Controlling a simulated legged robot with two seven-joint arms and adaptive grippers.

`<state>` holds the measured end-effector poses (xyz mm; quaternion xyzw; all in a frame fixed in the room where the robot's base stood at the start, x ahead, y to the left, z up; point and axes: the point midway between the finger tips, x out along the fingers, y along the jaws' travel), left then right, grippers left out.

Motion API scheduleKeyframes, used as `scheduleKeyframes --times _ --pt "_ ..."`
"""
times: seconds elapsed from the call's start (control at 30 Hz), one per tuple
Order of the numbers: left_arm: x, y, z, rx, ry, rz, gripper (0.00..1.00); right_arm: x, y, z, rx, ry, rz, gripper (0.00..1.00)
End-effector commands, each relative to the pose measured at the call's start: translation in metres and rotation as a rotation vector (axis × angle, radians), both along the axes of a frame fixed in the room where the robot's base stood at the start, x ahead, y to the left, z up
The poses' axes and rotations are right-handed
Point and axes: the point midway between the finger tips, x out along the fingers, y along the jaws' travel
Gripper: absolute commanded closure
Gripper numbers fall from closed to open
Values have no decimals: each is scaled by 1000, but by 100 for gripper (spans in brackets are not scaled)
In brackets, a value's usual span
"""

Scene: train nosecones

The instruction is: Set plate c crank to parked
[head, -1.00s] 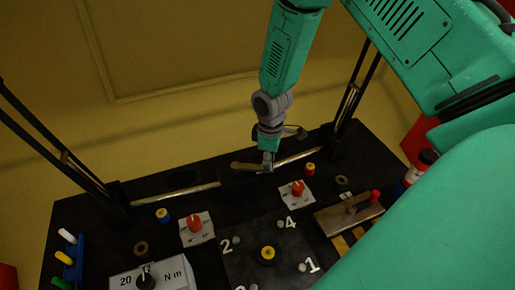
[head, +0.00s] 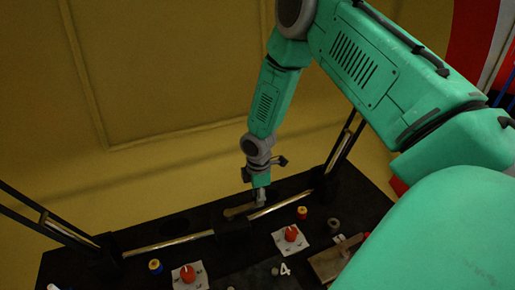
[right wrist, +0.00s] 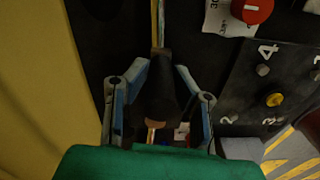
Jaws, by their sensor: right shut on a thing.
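My right gripper (head: 262,201) comes down from above at the right end of a brown handle (head: 238,210), just behind the dark block at the middle of the metal rod. It is shut on this handle; the fingers hide the grip point. I take the handle for the crank, but no plate letter is readable. In the right wrist view the fingers (right wrist: 160,78) lie on both sides of a dark, shadowed part. My left gripper is not in view.
The metal rod (head: 168,245) crosses the black table between dark posts. A red knob on a white plate (head: 291,234) and another red knob (head: 188,273) stand in front.

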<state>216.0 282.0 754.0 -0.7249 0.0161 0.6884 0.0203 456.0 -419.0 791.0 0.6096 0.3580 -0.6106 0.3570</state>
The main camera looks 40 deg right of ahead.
Motion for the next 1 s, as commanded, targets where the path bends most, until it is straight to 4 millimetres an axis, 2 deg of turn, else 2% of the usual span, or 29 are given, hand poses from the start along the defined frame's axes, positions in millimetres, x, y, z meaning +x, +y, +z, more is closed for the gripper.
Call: scheduleKeyframes --times 0.27,0.3,0.33,0.73,0.87,1.0 --pt "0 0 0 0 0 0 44 3 -1 1 -2 -8 2 100" --pt "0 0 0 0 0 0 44 4 -1 1 -2 -8 2 68" --pt "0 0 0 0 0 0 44 3 -1 1 -2 -8 2 59" --pt "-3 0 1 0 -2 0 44 2 0 6 -1 -6 1 59" --pt "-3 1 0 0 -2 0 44 3 0 25 -2 -7 1 59" --pt "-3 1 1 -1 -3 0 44 4 0 56 0 -9 0 59"
